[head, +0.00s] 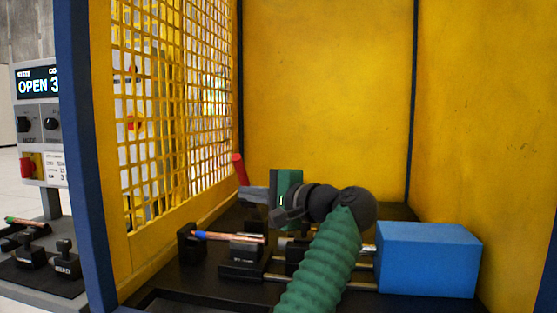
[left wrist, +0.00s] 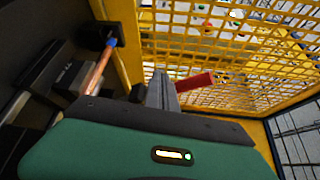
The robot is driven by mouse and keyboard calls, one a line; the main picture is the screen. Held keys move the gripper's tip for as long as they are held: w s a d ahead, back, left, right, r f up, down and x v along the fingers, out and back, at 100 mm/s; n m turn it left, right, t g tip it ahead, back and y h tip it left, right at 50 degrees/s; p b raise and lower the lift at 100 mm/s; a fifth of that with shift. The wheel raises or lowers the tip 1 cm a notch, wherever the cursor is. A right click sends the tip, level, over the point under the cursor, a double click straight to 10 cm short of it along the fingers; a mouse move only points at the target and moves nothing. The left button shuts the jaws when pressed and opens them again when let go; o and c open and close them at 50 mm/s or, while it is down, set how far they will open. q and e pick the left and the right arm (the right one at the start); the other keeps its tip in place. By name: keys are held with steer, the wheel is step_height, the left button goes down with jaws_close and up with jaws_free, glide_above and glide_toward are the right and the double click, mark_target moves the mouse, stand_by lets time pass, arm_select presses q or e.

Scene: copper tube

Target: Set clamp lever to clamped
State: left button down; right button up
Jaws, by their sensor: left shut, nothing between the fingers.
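The clamp lever's red handle (head: 239,168) stands tilted in the head view, just beyond my left fingertips. In the left wrist view, the red handle (left wrist: 195,82) lies just right of the finger ends, touching or very near them; I cannot tell which. My left gripper (head: 246,192) is shut and empty, its fingers pointing left; its fingers (left wrist: 160,88) also show in the left wrist view. The lever's base is hidden. A copper tube (head: 228,236) with a blue end lies in the black fixture below the gripper. My right gripper is not in view.
A blue block (head: 425,260) sits at the right of the fixture on metal rods. A yellow mesh guard (head: 175,110) stands close on the left, behind the lever. Yellow walls (head: 325,90) enclose the back and right. A control panel (head: 40,125) reading "OPEN" stands outside, left.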

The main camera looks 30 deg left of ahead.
arm_select(q)
steer(key=p+v, duration=0.3)
steer(key=v, duration=1.3)
steer(key=shift+d, duration=0.4)
